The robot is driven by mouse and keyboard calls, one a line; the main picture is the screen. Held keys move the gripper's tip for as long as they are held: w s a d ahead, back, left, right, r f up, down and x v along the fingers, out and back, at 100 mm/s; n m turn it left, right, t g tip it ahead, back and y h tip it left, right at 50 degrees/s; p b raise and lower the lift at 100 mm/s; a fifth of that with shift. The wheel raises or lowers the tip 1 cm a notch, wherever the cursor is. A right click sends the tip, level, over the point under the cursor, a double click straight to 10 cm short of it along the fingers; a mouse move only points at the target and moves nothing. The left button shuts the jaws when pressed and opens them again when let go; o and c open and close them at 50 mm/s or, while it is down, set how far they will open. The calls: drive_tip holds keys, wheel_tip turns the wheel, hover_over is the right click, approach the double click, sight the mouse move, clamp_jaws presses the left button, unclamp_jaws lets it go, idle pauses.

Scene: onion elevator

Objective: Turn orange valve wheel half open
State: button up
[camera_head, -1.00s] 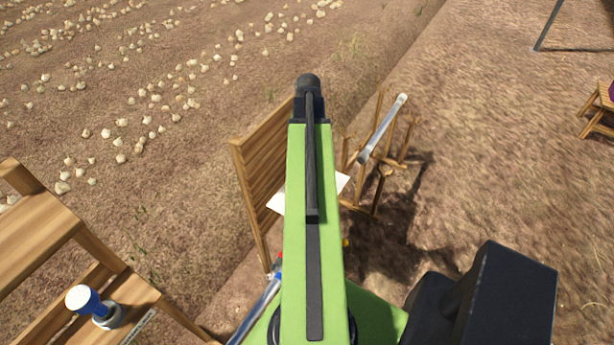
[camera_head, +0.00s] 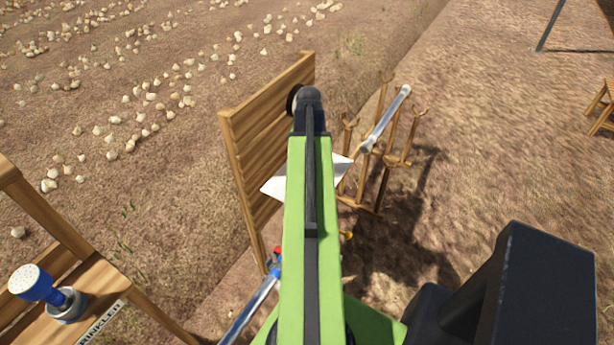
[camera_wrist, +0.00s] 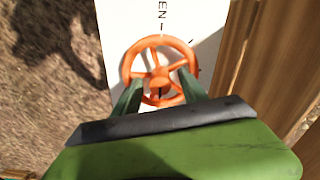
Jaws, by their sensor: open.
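The orange valve wheel (camera_wrist: 159,52) shows in the wrist view, in front of a white plate (camera_wrist: 195,20) with black lettering and tick marks. My gripper (camera_wrist: 158,82) is open, its two green fingers apart over the lower part of the wheel. I cannot tell whether the fingers touch the rim or spokes. In the head view my green arm hides the wheel and my gripper; only corners of the white plate (camera_head: 273,187) show on both sides of the arm.
A wooden board (camera_head: 255,130) stands beside my arm. A wooden rack (camera_head: 385,150) holds a metal pipe (camera_head: 385,120) to the right. A wooden stand (camera_head: 110,285) with a blue sprinkler (camera_head: 35,283) is at lower left. Open dirt lies at right.

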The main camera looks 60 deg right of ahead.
drive_tip(key=shift+f, duration=0.65)
drive_tip(key=shift+r, duration=0.1)
